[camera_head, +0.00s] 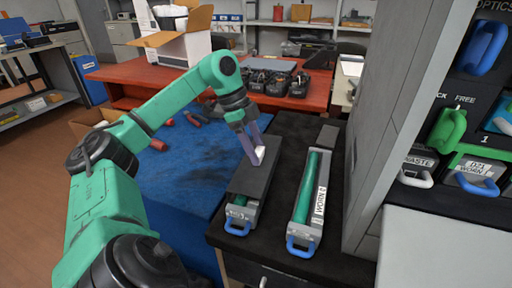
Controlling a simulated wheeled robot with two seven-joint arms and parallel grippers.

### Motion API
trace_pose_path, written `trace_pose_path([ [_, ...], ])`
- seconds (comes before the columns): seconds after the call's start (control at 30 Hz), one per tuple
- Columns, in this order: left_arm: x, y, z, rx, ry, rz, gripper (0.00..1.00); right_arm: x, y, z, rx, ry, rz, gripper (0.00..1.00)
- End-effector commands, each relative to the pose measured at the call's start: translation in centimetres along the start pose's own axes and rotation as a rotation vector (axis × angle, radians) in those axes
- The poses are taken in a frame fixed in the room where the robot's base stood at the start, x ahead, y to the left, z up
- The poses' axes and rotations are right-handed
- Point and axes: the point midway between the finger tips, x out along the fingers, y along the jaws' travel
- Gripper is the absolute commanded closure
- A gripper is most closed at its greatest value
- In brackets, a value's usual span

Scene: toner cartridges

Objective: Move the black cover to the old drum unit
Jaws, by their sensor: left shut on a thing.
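My left gripper (259,158) points down and is shut on the black cover (250,181), gripping it near its far end. The cover lies along the left drum unit (241,213) and hides most of its top; I cannot tell whether it rests on it or is just above. A bit of green and a blue handle show at that unit's near end. To its right is the old drum unit (321,204), with a "WORN" label, a bare green drum and a blue handle. My right gripper is not in view.
Both units lie on a dark cabinet top (272,220). A tall grey cabinet (387,110) stands close on the right. A blue mat (185,172) lies to the left. Behind is a red table (160,75) with an open cardboard box (180,30) and several black items.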

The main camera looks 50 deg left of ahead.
Motion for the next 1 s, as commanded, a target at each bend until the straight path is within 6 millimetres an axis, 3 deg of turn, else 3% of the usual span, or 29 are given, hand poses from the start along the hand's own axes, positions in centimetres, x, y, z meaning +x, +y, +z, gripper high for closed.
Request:
trace_pose_path([
  [0.97, 2.0, 0.1, 0.8, 0.0, 0.0, 0.0, 0.95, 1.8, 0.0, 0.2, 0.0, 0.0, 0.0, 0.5],
  [1.0, 2.0, 0.1, 0.8, 0.0, 0.0, 0.0, 0.31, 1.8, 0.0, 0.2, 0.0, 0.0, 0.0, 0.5],
])
